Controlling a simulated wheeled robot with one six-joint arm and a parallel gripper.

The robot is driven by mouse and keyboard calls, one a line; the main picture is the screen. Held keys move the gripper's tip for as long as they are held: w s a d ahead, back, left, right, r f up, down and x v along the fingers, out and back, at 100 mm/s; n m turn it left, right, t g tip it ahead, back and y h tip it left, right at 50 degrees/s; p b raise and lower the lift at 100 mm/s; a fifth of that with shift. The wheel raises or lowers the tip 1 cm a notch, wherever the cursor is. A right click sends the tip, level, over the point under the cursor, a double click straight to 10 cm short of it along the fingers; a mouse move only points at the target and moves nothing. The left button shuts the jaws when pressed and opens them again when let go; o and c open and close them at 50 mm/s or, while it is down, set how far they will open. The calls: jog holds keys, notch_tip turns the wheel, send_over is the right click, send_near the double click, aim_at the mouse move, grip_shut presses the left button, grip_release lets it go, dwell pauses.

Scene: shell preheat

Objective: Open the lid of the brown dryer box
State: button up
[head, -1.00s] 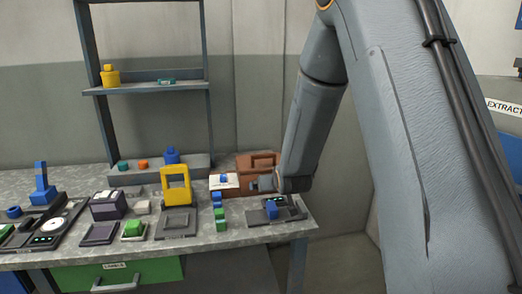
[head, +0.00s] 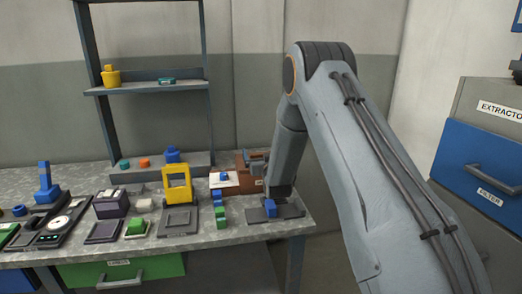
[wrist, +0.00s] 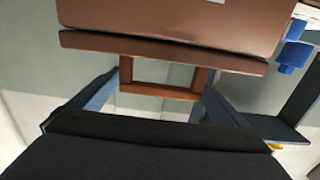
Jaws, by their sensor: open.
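The brown dryer box (head: 250,184) stands at the back right of the bench, partly hidden by my arm and gripper. In the wrist view, its brown body (wrist: 170,22) fills the top, with the lid's edge (wrist: 160,50) as a band against it; the lid looks shut. A brown loop handle (wrist: 165,91) sticks out from the lid. My gripper (wrist: 160,86) is open, one finger on each side of the handle, with no clear contact. In the head view, my gripper (head: 258,163) is at the box's top, its tips hard to make out.
A white card with a blue piece (head: 224,177) stands just left of the box. Green and blue blocks (head: 220,208) and a dark pad with a blue block (head: 270,207) lie in front. A yellow frame (head: 178,184) stands further left. A shelf rack (head: 150,88) rises behind.

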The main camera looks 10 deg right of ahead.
jog(key=shift+w, duration=0.85)
jog(key=shift+c, duration=0.4)
